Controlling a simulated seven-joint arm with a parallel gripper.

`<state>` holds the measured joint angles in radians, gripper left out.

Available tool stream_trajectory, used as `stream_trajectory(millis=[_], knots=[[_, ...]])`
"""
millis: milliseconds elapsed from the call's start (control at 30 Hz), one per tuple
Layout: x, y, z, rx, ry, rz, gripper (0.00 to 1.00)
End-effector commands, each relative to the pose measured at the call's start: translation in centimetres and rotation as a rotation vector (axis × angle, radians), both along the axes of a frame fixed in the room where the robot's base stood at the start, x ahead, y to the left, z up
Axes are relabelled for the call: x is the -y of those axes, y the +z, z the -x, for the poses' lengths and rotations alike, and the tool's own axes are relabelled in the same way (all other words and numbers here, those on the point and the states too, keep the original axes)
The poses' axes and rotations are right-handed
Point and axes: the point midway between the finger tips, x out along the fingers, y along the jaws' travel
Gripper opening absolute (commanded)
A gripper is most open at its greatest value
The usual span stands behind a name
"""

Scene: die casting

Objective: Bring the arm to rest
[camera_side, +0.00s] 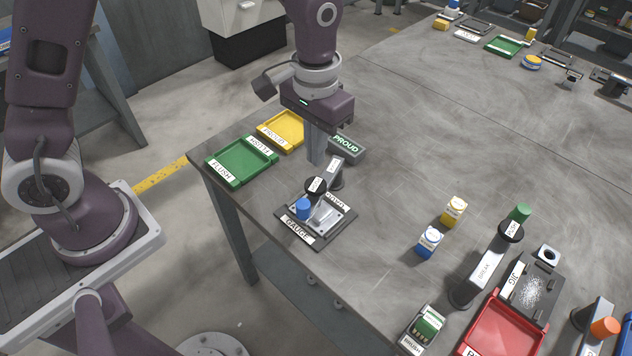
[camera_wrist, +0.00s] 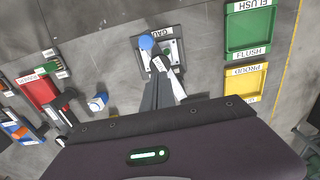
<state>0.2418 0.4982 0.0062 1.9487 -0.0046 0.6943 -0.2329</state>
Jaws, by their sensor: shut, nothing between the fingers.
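My gripper (camera_side: 316,158) hangs pointing down over the near left part of the table, its fingers shut and empty. In the side view it is behind the gauge (camera_side: 345,232), a dark plate with a blue knob (camera_side: 303,209) and a black-knobbed lever. A dark block labelled PROUD (camera_side: 347,148) stands close to the right of the fingers. In the wrist view the gripper (camera_wrist: 160,82) reaches towards the gauge (camera_wrist: 143,58), partly overlapping it in the picture. Whether the fingers touch anything there I cannot tell.
A green FLUSH tray (camera_side: 240,162) and a yellow PROUD tray (camera_side: 284,130) lie at the table's left edge. The table's middle is mostly clear.

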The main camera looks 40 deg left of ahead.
Motion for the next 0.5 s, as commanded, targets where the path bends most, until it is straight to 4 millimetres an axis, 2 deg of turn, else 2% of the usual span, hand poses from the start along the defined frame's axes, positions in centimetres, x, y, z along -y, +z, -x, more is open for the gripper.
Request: stream_trajectory(millis=[367,433,500], knots=[[-0.1,0.8,0.1,0.004,0.0,0.001,0.0],[-0.6,2.5,0.5,0.029,0.002,0.007,0.0],[-1.7,5.7,1.7,0.08,0.004,0.017,0.0]])
